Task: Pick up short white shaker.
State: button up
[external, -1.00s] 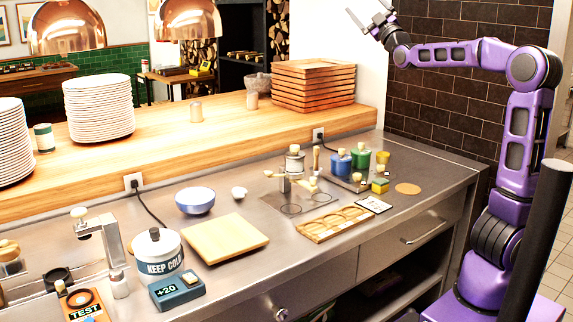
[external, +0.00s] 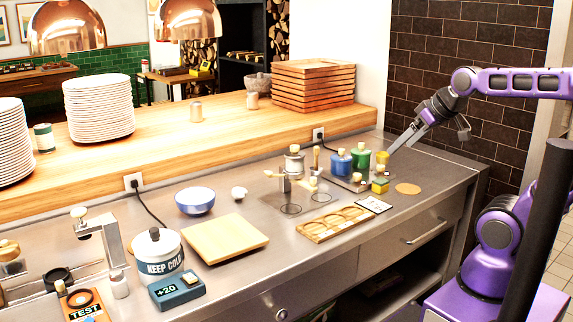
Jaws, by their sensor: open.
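A small pale shaker (external: 120,286) with a whitish body stands upright on the steel counter at the lower left, beside the KEEP COLD pot. I cannot tell for sure which is the short white one. My gripper (external: 406,138) is open, pointing down and left above the right end of the counter, close to the yellow block. It seems empty and is apart from all three shakers.
Blue (external: 341,163) and green (external: 360,156) lidded pots and a yellow block (external: 380,186) stand near my gripper. A wooden tray (external: 312,232), a cutting board (external: 225,239), a blue bowl (external: 195,200) and the KEEP COLD pot (external: 158,262) occupy the counter. Stacked plates (external: 98,108) stand on the ledge.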

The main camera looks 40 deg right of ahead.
jog(key=s+f+m+g+h, duration=0.1)
jog(key=s+f+g, duration=0.1)
jog(key=s, duration=0.3)
jog(key=shift+a+f, duration=0.4)
jog(key=shift+f, duration=0.4)
jog(key=shift+s, duration=0.15)
jog(key=c, duration=0.7)
